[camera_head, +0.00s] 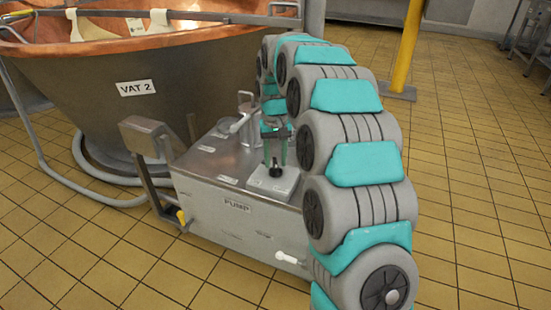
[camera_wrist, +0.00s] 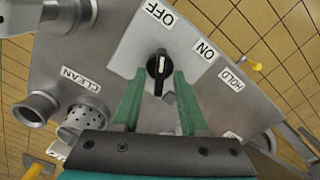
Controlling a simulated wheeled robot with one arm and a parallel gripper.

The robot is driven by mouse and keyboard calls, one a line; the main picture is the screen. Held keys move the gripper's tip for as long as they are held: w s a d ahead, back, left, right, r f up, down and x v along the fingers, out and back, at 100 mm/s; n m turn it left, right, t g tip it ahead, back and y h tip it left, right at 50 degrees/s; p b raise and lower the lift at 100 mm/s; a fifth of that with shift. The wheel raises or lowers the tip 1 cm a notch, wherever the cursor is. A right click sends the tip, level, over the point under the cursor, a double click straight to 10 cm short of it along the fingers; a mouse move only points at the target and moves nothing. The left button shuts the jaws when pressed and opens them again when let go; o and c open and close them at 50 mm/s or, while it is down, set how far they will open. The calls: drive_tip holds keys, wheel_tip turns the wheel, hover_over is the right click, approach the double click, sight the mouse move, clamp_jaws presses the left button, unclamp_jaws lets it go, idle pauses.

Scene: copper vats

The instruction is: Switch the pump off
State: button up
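The pump (camera_head: 237,208) is a metal box labelled PUMP beside the vat. On its top is a black rotary knob (camera_wrist: 158,70) on a light plate (camera_wrist: 190,68), with an OFF label (camera_wrist: 159,12) above it and an ON label (camera_wrist: 205,50) to its right in the wrist view. The knob's long handle with a white mark runs roughly up and down there; which end points is hard to tell. My gripper (camera_wrist: 160,76) is open, its green fingertips near either side of the knob, with visible gaps. In the head view the knob (camera_head: 275,170) shows below my gripper (camera_head: 275,150).
A copper vat (camera_head: 105,90) labelled VAT 2 stands behind left. HOLD (camera_wrist: 232,80) and CLEAN (camera_wrist: 80,79) labels and metal pipe fittings (camera_wrist: 36,108) surround the knob on the pump top.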

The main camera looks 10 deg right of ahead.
sight(275, 162)
drive_tip(key=shift+r, duration=0.15)
wheel_tip(275, 162, up, 6)
drive_tip(key=shift+r, duration=0.75)
